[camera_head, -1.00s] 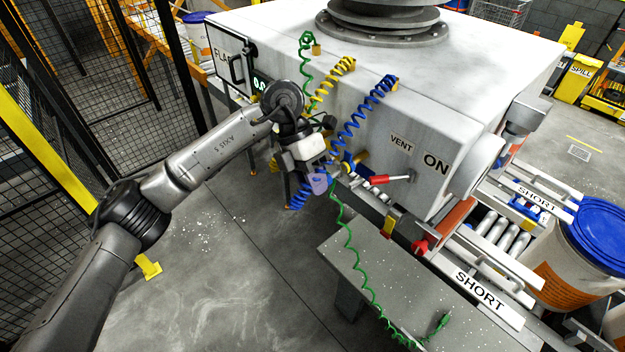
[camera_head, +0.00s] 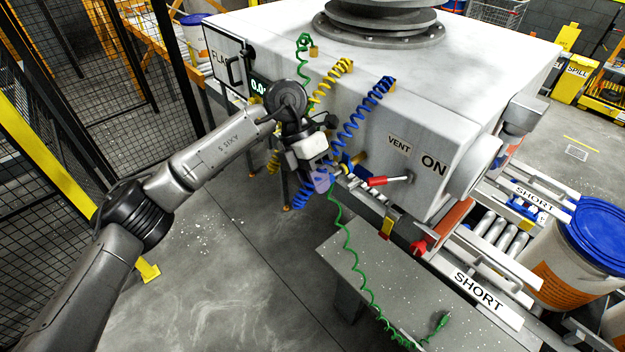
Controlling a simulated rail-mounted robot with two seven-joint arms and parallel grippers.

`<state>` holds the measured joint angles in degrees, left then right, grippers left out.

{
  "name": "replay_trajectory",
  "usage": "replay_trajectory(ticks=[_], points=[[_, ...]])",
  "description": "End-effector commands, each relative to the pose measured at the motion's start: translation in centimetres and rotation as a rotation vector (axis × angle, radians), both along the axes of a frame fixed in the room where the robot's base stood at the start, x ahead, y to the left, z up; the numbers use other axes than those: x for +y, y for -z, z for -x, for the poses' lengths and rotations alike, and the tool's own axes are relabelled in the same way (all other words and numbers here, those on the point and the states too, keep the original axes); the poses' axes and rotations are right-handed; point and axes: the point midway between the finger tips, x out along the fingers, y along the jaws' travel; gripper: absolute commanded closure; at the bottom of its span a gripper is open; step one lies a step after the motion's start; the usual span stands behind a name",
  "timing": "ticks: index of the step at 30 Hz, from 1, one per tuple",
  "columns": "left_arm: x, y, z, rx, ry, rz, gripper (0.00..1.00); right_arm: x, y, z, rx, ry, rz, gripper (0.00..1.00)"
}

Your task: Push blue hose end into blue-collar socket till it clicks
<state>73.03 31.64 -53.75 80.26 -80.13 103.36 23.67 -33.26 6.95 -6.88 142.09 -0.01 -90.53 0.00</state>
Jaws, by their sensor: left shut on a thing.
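The blue coiled hose (camera_head: 366,112) hangs from the front top edge of the white machine (camera_head: 455,75). It runs down behind my left gripper, and a lower loop of blue coil shows left of the jaws. My left gripper (camera_head: 321,181) is shut close to the machine's lower front edge, at the blue hose. The hose end in the jaws is hidden by the gripper. Blue and yellow fittings (camera_head: 347,163) show just right of the gripper; I cannot tell which is the blue-collar socket, or whether the hose end touches it. My right gripper is not in view.
A yellow coiled hose (camera_head: 335,80) and a green one (camera_head: 306,60) hang left of the blue hose. A green hose trails over the grey table (camera_head: 385,270). A blue-lidded pail (camera_head: 600,235) stands at right.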

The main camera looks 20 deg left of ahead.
Motion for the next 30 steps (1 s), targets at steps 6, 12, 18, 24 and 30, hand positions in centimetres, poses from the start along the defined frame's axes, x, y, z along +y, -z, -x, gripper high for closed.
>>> replay_trajectory(ticks=[6, 12, 18, 24, 30], points=[[-0.2, 0.0, -0.5, -0.001, -0.001, -0.001, 1.00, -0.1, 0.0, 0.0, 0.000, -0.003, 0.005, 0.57], [-0.4, 0.0, -0.9, 0.000, -0.001, 0.000, 1.00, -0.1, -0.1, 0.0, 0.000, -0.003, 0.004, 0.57], [-0.7, -0.1, -1.4, -0.001, -0.001, 0.000, 1.00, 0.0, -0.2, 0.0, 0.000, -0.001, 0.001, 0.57], [-0.8, 0.0, -1.8, -0.002, 0.000, 0.000, 1.00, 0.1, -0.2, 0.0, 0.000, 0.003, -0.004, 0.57], [-0.8, 0.0, -1.8, 0.000, 0.000, 0.000, 0.63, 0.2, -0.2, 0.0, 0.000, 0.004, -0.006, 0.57]])
